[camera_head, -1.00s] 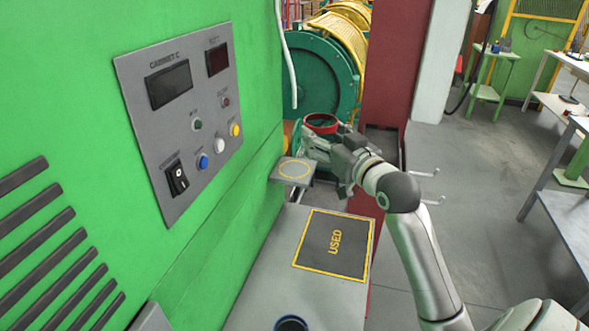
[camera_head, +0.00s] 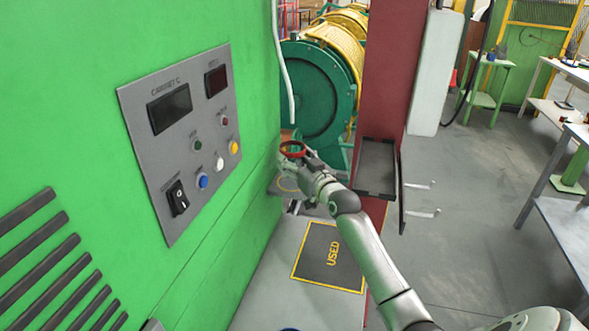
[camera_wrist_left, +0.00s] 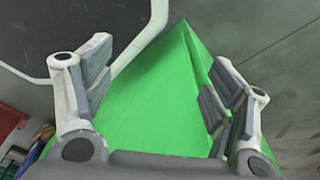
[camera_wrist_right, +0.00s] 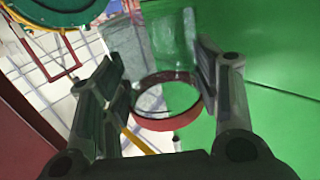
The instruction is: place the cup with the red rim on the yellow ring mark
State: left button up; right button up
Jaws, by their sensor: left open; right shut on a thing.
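The cup with the red rim (camera_head: 293,149) is held in my right gripper (camera_head: 305,163). In the right wrist view its red rim (camera_wrist_right: 152,124) sits between the two fingers, with the cup's inside visible. The cup appears above or behind the shelf; I cannot tell the gap.
The green cabinet with its control panel (camera_head: 182,135) stands close on the left. A red column (camera_head: 384,100) with a dark tray (camera_head: 376,166) stands to the right of the hand. A blue rim barely shows at the bottom edge.

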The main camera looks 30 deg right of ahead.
notch_tip(320, 180, down, 3)
jog(key=shift+w+f+p, duration=0.1)
jog(key=shift+w+p, duration=0.05)
jog(key=shift+p, duration=0.25)
jog(key=shift+f, duration=0.1)
jog(key=shift+f, duration=0.1)
jog(key=o, duration=1)
jog(key=s+b, duration=0.1)
jog(key=s, duration=1.1)
jog(key=shift+a+b, duration=0.3)
jog(key=shift+a, duration=0.15)
jog(key=shift+r, duration=0.2)
